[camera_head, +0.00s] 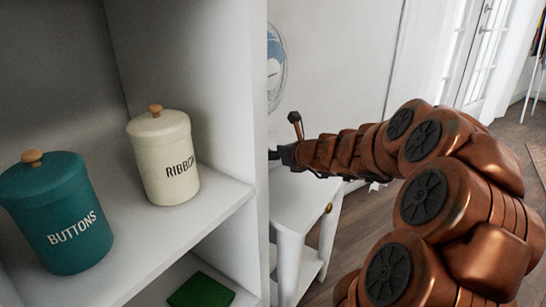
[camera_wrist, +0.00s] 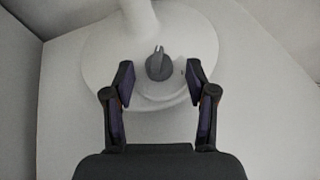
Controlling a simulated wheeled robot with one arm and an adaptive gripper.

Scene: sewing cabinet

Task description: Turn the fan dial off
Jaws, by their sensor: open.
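The fan dial (camera_wrist: 159,64) is a small grey knob with a raised ridge, on the round white fan base (camera_wrist: 110,62) in the wrist view. My gripper (camera_wrist: 159,80) is open, with one dark finger on each side of the dial and a gap to it on both sides. I cannot tell how far the fingertips are above the base. In the head view, part of the fan's round head (camera_head: 275,65) shows behind the cabinet's edge. There my gripper (camera_head: 277,154) is partly hidden by that edge, and the dial is hidden.
A white side table (camera_head: 300,200) with a brass knob stands under my gripper. The white cabinet's side wall (camera_head: 236,100) is close on the left. A teal BUTTONS jar (camera_head: 62,215) and a cream RIBBON jar (camera_head: 160,160) stand on its shelf. A green item (camera_head: 201,291) lies below.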

